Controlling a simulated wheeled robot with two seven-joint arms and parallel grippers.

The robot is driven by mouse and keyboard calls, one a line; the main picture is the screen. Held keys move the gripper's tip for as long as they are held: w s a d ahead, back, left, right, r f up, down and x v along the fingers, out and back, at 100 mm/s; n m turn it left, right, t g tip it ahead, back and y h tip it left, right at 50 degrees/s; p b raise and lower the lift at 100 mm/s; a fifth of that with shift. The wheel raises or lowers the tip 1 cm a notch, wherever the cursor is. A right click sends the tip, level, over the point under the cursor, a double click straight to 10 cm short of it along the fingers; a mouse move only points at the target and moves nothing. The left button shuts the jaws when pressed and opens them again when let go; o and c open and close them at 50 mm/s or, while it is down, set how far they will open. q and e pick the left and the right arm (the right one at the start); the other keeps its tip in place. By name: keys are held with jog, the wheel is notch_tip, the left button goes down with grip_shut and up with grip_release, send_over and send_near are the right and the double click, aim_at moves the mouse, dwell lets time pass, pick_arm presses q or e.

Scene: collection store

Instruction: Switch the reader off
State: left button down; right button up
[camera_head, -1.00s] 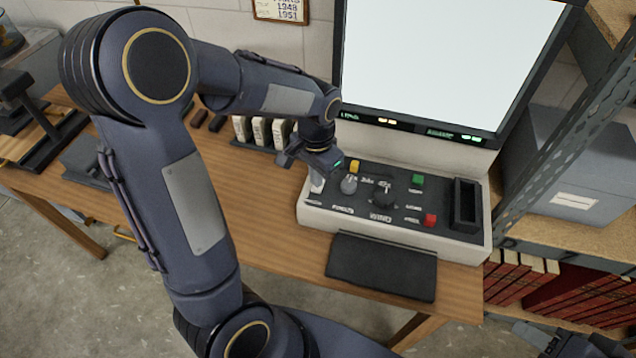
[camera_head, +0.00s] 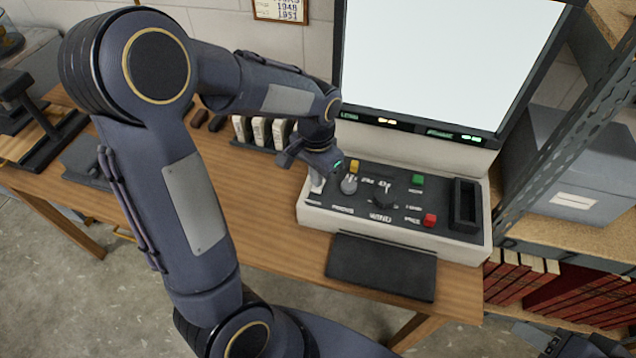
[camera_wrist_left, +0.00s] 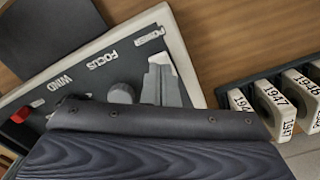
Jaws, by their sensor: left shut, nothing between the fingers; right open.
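The reader has a large lit white screen (camera_head: 445,62) above a control panel (camera_head: 400,222) with a pale housing. The panel carries a yellow button (camera_head: 354,166), a green button (camera_head: 418,181), a red button (camera_head: 430,220), a grey knob (camera_head: 349,185) and a dark knob (camera_head: 384,200). My left gripper (camera_head: 316,184) is shut and empty, pointing down at the panel's left end. In the left wrist view its fingertips (camera_wrist_left: 161,72) are beside the POWER label (camera_wrist_left: 149,35); they hide the power switch, and contact cannot be told. My right gripper (camera_head: 547,342) is partly visible at the lower right.
Several labelled film boxes (camera_head: 259,131) stand in a rack left of the panel. A black pad (camera_head: 382,267) lies at the desk's front edge. A metal shelf with a grey box (camera_head: 574,170) and red volumes (camera_head: 570,297) stands close on the right.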

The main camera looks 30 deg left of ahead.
pick_arm(q)
jog(key=shift+f+b, duration=0.75)
jog(key=shift+f, duration=0.25)
dwell(0.5)
jog(key=shift+r, duration=0.2)
notch_tip(320, 180, up, 7)
jog(key=p, duration=0.6)
jog(key=shift+f, duration=0.1)
dwell(0.4)
jog(key=s+d+r+n+t+h, duration=0.2)
jog(key=s+r, duration=0.2)
jog(key=s, duration=0.4)
jog(key=s+d+r+n+t+h, duration=0.1)
jog(key=s+d+r+n+t, duration=0.1)
jog(key=s, duration=0.7)
notch_tip(320, 180, up, 3)
jog(key=shift+f+n+t+h, duration=0.15)
jog(key=shift+n+t+h, duration=0.25)
jog(key=shift+t, duration=0.4)
